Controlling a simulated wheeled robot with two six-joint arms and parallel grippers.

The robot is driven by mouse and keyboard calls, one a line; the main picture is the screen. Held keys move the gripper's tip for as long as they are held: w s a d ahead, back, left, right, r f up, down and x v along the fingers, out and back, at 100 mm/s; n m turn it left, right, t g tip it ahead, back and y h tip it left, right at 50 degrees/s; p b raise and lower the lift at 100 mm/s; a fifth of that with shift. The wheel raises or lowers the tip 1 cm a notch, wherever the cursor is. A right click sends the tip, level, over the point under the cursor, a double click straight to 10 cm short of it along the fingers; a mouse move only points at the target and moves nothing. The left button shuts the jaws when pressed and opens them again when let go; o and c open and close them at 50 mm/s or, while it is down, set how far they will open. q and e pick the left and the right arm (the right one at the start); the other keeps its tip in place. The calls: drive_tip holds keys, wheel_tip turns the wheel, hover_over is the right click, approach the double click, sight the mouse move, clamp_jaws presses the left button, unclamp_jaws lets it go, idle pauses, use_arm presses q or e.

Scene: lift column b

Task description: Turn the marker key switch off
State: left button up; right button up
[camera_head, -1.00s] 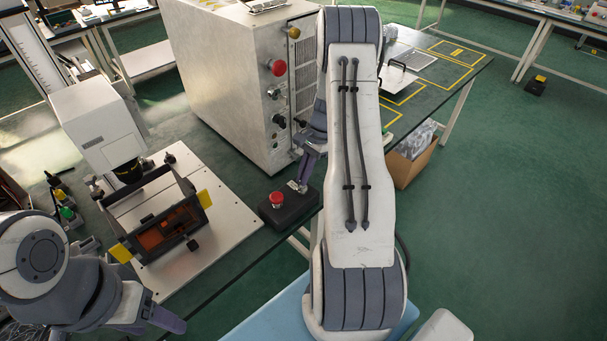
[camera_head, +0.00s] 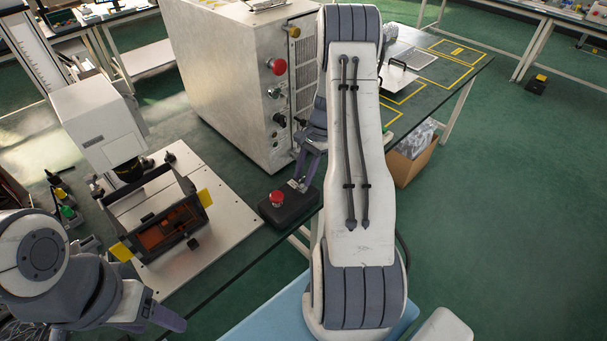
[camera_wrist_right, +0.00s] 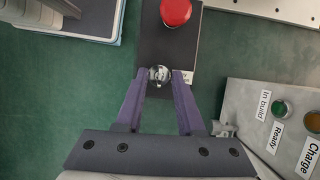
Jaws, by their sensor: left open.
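The marker key switch (camera_wrist_right: 159,75) is a round silver knob on a dark box that also carries a red mushroom button. In the right wrist view, my right gripper's (camera_wrist_right: 160,74) two purple fingers stand on both sides of the knob and appear to touch it. In the head view, the dark box (camera_head: 297,208) lies at the table edge, with my right gripper (camera_head: 299,184) over its far right end. My own right arm hides part of that gripper. My left gripper (camera_head: 178,321) is open and empty at the lower left, partly hidden.
The red button (camera_head: 277,198) is close beside the switch. A tall beige cabinet (camera_head: 225,80) with knobs stands just behind. A white plate (camera_head: 225,222) with a framed fixture (camera_head: 158,218) lies to the left. A panel with green and orange buttons (camera_wrist_right: 275,125) is right in the wrist view.

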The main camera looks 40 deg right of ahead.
drive_tip(key=b+v, duration=0.1)
drive_tip(key=v, duration=0.9)
drive_tip(key=shift+r, duration=0.1)
drive_tip(key=s+a+r+n+t+h, duration=0.15)
drive_tip(key=s+a+n, duration=0.25)
drive_tip(key=a+n, duration=0.7)
drive_tip(key=s+a+r+n+t+h, duration=0.15)
drive_tip(key=s+a+n+h, duration=0.35)
drive_tip(key=a, duration=1)
drive_tip(key=s+a+r+n+g+y, duration=0.2)
drive_tip(key=s+a+r+n, duration=0.3)
drive_tip(key=s+a+n, duration=0.3)
drive_tip(key=s+a+y, duration=0.1)
drive_tip(key=s+a, duration=0.3)
drive_tip(key=shift+s+a+g, duration=0.2)
drive_tip(key=shift+a+g, duration=0.1)
drive_tip(key=shift+a, duration=0.05)
drive_tip(key=shift+r, duration=0.1)
